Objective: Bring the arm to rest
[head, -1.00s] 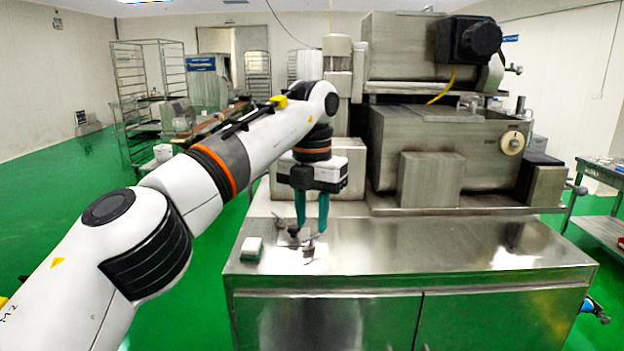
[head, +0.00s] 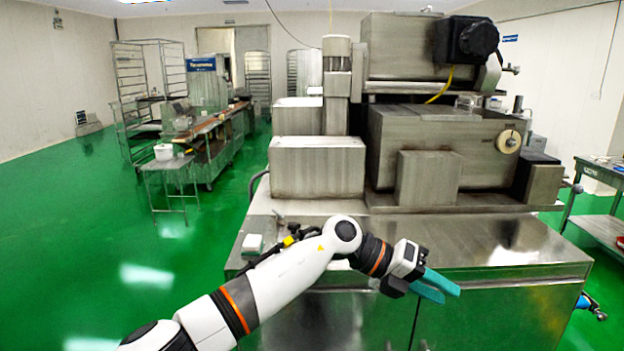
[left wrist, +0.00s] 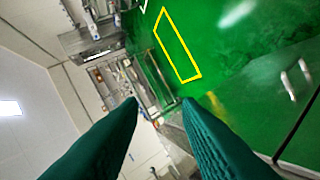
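My left arm (head: 290,275) reaches in from the bottom of the head view, bent low in front of the machine's steel counter. My left gripper (head: 450,294) points right and slightly down near the counter's front edge, its teal fingers apart and empty. In the left wrist view the two fingers (left wrist: 160,100) also stand apart, with nothing between them and the green floor and racks beyond.
The steel encrusting machine (head: 440,150) stands behind the counter (head: 510,245). A small white block (head: 252,244) lies on the counter's left side, near a small metal part (head: 278,217). The green floor (head: 70,240) at left is clear.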

